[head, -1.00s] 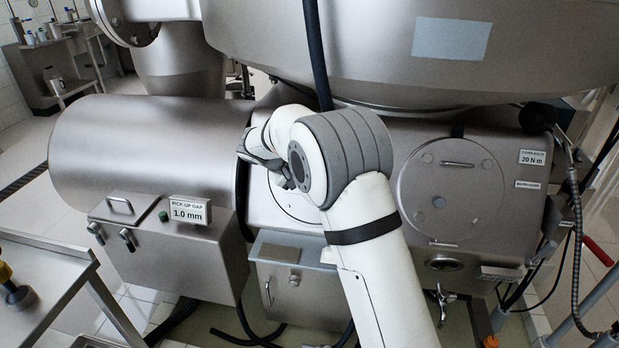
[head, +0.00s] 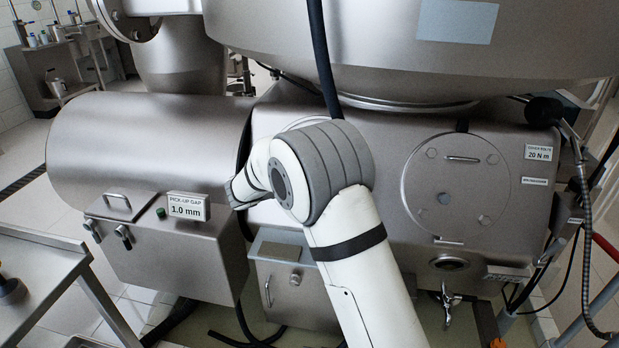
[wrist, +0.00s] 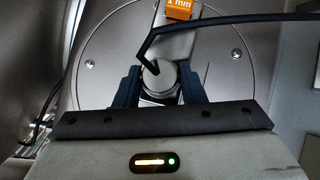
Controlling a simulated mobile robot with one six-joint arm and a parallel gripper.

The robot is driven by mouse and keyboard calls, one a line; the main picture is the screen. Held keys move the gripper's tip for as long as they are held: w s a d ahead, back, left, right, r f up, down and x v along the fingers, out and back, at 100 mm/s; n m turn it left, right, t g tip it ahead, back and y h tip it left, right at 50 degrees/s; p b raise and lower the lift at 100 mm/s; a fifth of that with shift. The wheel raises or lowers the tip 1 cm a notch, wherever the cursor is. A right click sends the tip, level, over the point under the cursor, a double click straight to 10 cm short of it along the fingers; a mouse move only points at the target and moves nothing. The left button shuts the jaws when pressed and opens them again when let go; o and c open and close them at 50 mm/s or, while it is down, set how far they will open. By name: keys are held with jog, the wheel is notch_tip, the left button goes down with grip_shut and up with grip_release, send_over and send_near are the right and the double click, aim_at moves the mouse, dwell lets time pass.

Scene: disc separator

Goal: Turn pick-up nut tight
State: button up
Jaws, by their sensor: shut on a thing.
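In the wrist view my gripper (wrist: 158,92) has its two dark fingers on either side of a round metal nut (wrist: 158,76), shut on it. The nut sits in front of a round steel cover (wrist: 108,45). A thin dark bent rod (wrist: 225,27) crosses above the fingers, its short end reaching the nut's face; I cannot tell whether it touches. A metal strip (wrist: 174,44) with an orange tag (wrist: 180,9) reading "1 mm" stands just above the nut. In the head view my arm hides the nut and the fingertips.
A steel box (head: 170,250) with a sign (head: 185,206) reading "PICK-UP GAP 1.0 mm" is left of my arm. A round bolted cover (head: 455,190) is to its right. A dark hose (head: 323,55) hangs behind my arm. A steel table (head: 40,270) stands at the left.

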jog(key=n+t, duration=0.1)
jog(key=n, duration=0.1)
jog(key=n+t+b, duration=0.1)
jog(key=n+t, duration=0.1)
jog(key=n, duration=0.1)
jog(key=n+t+y+b, duration=0.1)
jog(key=n, duration=0.1)
jog(key=shift+s+d+f+n+t, duration=0.1)
jog(key=shift+d+f+n+t, duration=0.1)
jog(key=shift+n+t, duration=0.15)
jog(key=n+t+y, duration=0.1)
jog(key=n+y, duration=0.1)
jog(key=n, duration=0.1)
jog(key=n+t+y+b, duration=0.1)
jog(key=n+t+y, duration=0.1)
jog(key=n, duration=0.2)
jog(key=shift+n+t, duration=0.25)
jog(key=shift+r+n+y, duration=0.1)
jog(key=shift+n+y, duration=0.2)
jog(key=o, duration=1)
jog(key=shift+c, duration=0.2)
jog(key=shift+s, duration=0.1)
jog(key=v, duration=0.7)
jog(key=shift+s+p, duration=0.35)
jog(key=shift+p, duration=0.1)
